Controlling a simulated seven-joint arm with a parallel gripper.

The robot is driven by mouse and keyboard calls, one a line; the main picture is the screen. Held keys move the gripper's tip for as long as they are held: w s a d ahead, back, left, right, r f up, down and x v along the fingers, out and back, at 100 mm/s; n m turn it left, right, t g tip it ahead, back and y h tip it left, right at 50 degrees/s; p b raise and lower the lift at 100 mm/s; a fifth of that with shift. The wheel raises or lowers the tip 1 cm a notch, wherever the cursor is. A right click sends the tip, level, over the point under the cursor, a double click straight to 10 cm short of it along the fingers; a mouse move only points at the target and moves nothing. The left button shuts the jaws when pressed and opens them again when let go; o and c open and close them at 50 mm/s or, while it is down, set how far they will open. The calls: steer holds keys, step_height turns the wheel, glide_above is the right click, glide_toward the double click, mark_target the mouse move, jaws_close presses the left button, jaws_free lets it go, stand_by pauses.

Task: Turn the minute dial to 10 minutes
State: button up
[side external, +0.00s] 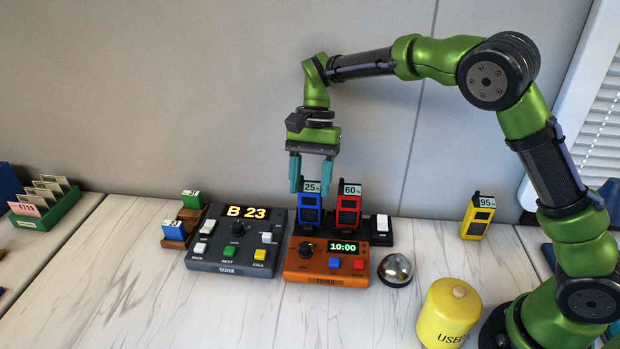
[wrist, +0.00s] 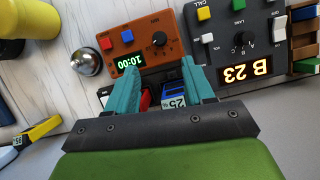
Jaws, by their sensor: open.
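The orange timer box (side external: 300,266) sits on the table in front of the radio charger. Its green display (side external: 343,247) reads 10:00. Its black minute dial (side external: 306,249) is at the left of the box, and the dial also shows in the wrist view (wrist: 158,40). Blue and red buttons are on the box's front. My gripper (side external: 311,189) is open and points down above the charger, behind the timer. Its fingers are near the blue 25% radio (side external: 311,212), which shows between them in the wrist view (wrist: 173,97). I cannot tell whether they touch it. The gripper is apart from the dial.
A red 60% radio (side external: 348,208) stands in the black charger (side external: 379,238). The dark B 23 console (side external: 238,250) is left of the timer. A silver bell (side external: 395,270) and a yellow USED canister (side external: 450,309) are at right. Free tabletop lies in front.

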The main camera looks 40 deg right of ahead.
mark_target(306, 245)
steer(key=x, duration=1.2)
steer(key=shift+s, duration=0.1)
